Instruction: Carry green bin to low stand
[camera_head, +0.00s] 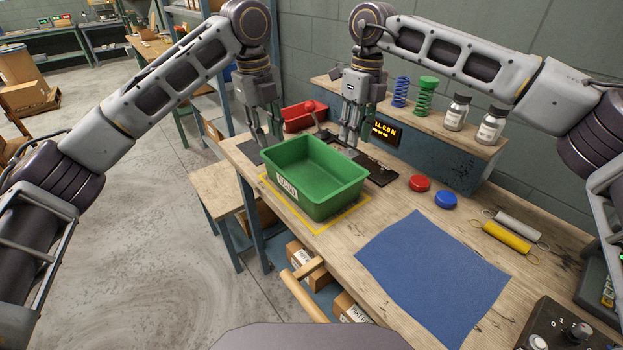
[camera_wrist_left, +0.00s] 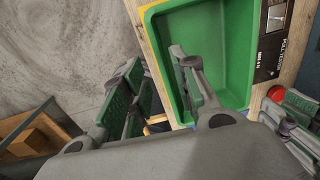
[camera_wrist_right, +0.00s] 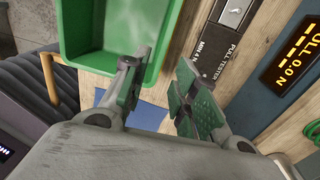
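The green bin (camera_head: 322,207) stands upright and empty on the workbench, within a yellow outline. My left gripper (camera_head: 268,139) is open at the bin's back left end. In the left wrist view, its fingers (camera_wrist_left: 158,93) are apart, one over the bin's inside and one outside the wall. My right gripper (camera_head: 348,139) is open at the back right end. I cannot tell whether either touches the bin. A low wooden-topped stand (camera_head: 216,190) is left of the bench.
A dark pull tester (camera_head: 381,172) lies behind the bin, and a red bin (camera_head: 299,117) at the back left. Red (camera_head: 419,183) and blue (camera_head: 445,200) caps and a blue mat (camera_head: 432,275) lie right. A shelf (camera_head: 450,135) holds springs and bottles.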

